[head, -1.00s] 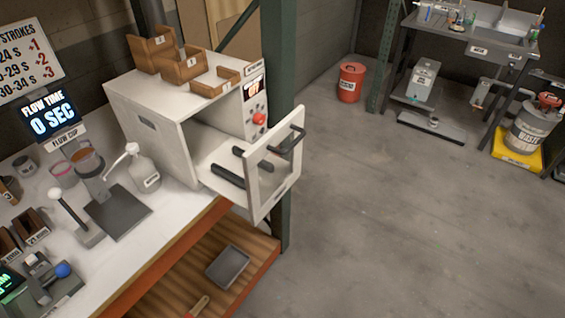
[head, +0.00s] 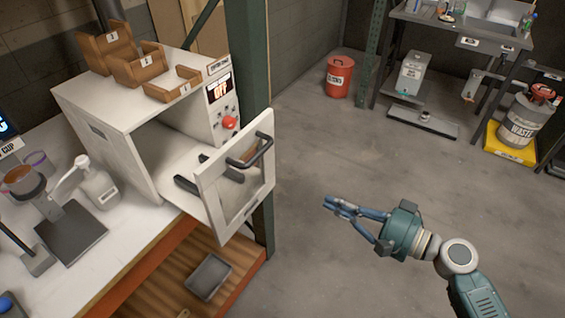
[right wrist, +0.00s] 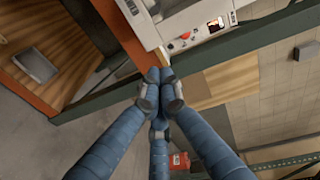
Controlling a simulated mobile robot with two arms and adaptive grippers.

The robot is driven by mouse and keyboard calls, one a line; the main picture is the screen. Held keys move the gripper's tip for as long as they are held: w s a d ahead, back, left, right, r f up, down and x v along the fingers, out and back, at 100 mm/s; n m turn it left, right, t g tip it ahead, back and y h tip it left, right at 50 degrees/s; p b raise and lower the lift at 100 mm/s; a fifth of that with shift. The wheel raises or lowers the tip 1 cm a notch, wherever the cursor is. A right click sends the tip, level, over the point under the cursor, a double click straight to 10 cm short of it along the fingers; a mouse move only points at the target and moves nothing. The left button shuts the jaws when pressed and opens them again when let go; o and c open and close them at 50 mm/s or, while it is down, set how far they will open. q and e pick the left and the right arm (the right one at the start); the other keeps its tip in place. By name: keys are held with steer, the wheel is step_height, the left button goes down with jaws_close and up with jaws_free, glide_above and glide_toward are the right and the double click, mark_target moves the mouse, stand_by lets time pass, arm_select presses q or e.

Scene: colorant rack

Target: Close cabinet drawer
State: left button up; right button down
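The white cabinet (head: 110,110) stands on the bench at left. Its drawer (head: 213,203) is pulled out, with a white framed front, a clear pane and a dark handle (head: 252,152). Two dark bars show inside the drawer. My right gripper (head: 333,203) is in the air over the floor, to the right of the drawer and apart from it. In the right wrist view its fingers (right wrist: 159,80) come together at the tips with nothing between them. Part of the cabinet (right wrist: 195,22) shows at the top of that view. My left gripper is out of view.
Wooden bins (head: 140,65) sit on the cabinet. A red button (head: 230,122) and a lit display are on its side panel. A green post (head: 250,70) stands behind the drawer. A grey tray (head: 208,277) lies on the lower shelf. The floor (head: 330,140) right of the drawer is open.

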steer(key=y, duration=0.2)
glide_toward(267, 164)
steer(key=shift+n, duration=0.3)
steer(key=p+x, duration=0.6)
steer(key=x, duration=0.1)
steer(key=shift+r, duration=0.15)
steer(key=shift+w, duration=0.1)
steer(key=b+x, duration=0.3)
steer(key=x, duration=0.3)
steer(key=b+x, duration=0.3)
steer(key=x, duration=0.4)
steer(key=f+b+x, duration=0.1)
steer(key=b+x, duration=0.1)
steer(key=x, duration=0.4)
steer(key=shift+a+b, duration=0.3)
steer(key=shift+b, duration=0.1)
steer(key=shift+w+a+r, duration=0.15)
steer(key=shift+a, duration=0.05)
steer(key=shift+r, duration=0.25)
steer(key=shift+r, duration=0.1)
